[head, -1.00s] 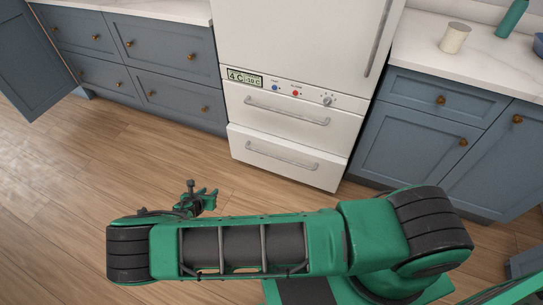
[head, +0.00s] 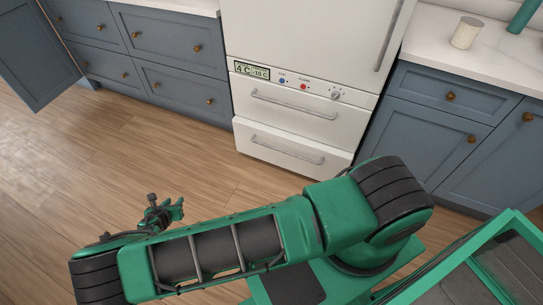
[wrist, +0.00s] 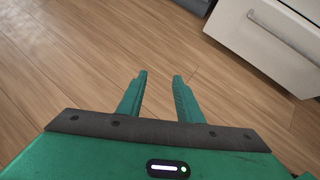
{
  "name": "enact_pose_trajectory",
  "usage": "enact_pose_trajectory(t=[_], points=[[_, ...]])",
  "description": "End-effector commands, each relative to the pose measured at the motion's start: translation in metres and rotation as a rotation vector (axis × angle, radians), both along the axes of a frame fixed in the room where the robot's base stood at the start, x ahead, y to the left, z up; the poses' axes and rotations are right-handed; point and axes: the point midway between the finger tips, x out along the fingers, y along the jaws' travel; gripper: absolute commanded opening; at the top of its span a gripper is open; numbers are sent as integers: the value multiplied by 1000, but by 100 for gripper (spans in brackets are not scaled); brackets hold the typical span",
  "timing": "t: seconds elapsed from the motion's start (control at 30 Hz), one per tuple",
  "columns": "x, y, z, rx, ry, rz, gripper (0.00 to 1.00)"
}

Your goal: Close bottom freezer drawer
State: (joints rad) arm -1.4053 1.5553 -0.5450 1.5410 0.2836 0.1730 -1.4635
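The bottom freezer drawer (head: 270,153) is white with a long bar handle and sits low in the white fridge. Its front seems to stand a little forward of the drawer above, so it looks slightly open. In the wrist view, a white drawer front (wrist: 262,38) with a bar handle shows at the upper right; I take it to be this drawer. My gripper (wrist: 160,76) is open and empty above the wooden floor, apart from the drawer and to its left. In the head view my gripper (head: 168,214) is small and partly hidden by my arm.
The upper freezer drawer (head: 290,108) looks shut, below a panel with a display and knobs. Blue cabinets (head: 180,85) stand left of the fridge, and more blue cabinets (head: 425,130) stand right. A blue door (head: 30,60) stands open at far left. The wooden floor (head: 110,150) at left is clear.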

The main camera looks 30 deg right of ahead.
Motion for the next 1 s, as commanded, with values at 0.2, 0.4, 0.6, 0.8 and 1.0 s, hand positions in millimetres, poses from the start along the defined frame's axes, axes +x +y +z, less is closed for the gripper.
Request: enact_pose_trajectory(t=[0.2,0.4,0.6,0.8,1.0], points=[[1,-1,0,-1,0,-2,32],[2,-4,-2,1,2,-6,32],[22,-41,-32,52,27,-40,32],[47,-111,-91,192,65,-113,32],[59,-178,-141,363,67,-203,32]])
